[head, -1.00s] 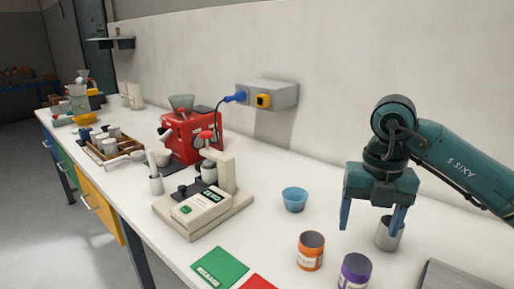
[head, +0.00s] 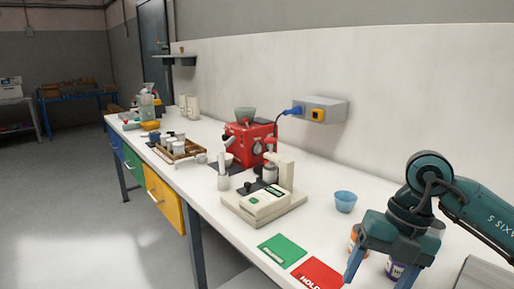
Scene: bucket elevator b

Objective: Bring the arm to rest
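My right gripper (head: 380,277) is at the lower right of the head view, on a teal arm coming in from the right. Its two blue fingers point down and stand wide apart, with nothing seen between them. It is in front of an orange-labelled jar (head: 353,238) and a purple-labelled jar (head: 394,270), hiding much of both. A metal cup (head: 436,229) shows partly behind the arm. My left gripper is not in view.
A red HOLD card (head: 316,274) and a green card (head: 282,250) lie near the bench's front edge. A blue bowl (head: 345,201), a beige instrument (head: 263,203) and a red machine (head: 250,140) stand further back. A grey slab (head: 482,275) lies at right.

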